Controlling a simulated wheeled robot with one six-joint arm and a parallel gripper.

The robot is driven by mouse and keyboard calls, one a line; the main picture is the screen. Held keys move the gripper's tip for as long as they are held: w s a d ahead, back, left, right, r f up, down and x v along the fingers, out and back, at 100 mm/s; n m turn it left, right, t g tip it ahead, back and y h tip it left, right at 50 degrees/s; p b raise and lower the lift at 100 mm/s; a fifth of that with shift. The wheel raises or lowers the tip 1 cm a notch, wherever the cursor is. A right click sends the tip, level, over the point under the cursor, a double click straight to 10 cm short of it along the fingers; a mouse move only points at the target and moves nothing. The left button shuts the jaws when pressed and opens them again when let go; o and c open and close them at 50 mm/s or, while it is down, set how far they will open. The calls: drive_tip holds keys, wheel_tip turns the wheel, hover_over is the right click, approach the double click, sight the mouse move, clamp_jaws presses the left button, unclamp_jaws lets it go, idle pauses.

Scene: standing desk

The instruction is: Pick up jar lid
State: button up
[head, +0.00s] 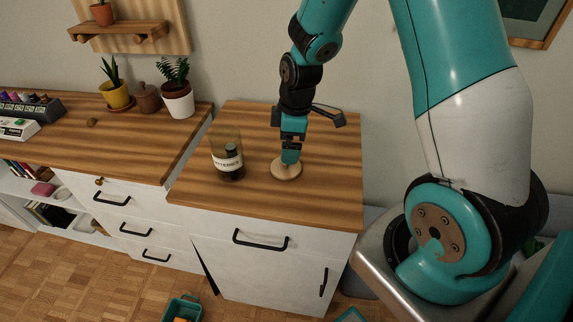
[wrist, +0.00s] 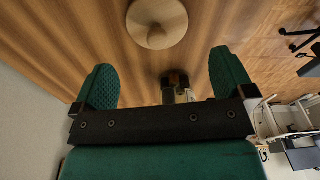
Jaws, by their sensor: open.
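The jar lid (head: 286,170) is a round, pale wooden disc with a knob on top. It lies on the wooden desk top, right of a glass jar (head: 227,160) with a white label and dark contents. My gripper (head: 291,153) is just above the lid in the head view and hides part of it. In the wrist view the lid (wrist: 157,22) shows at the top, beyond the two green fingers. My gripper (wrist: 163,78) is open there, with nothing between its fingertips. The jar shows in part behind the gripper bar (wrist: 174,86).
The desk top (head: 325,190) is clear around the lid apart from the jar. A lower counter at left holds a yellow pot (head: 116,95), a brown pot (head: 147,98) and a white plant pot (head: 178,102). A wall stands behind.

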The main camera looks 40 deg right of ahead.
sight(280, 171)
drive_tip(key=shift+w+a+f+p, duration=0.15)
drive_tip(key=shift+f+p, duration=0.15)
drive_tip(key=shift+f, duration=1.45)
drive_tip(key=shift+w+a+f+p, duration=0.15)
drive_tip(key=shift+f+p, duration=0.1)
drive_tip(key=shift+f, duration=1.5)
drive_tip(key=shift+d, duration=0.1)
drive_tip(key=c, duration=0.7)
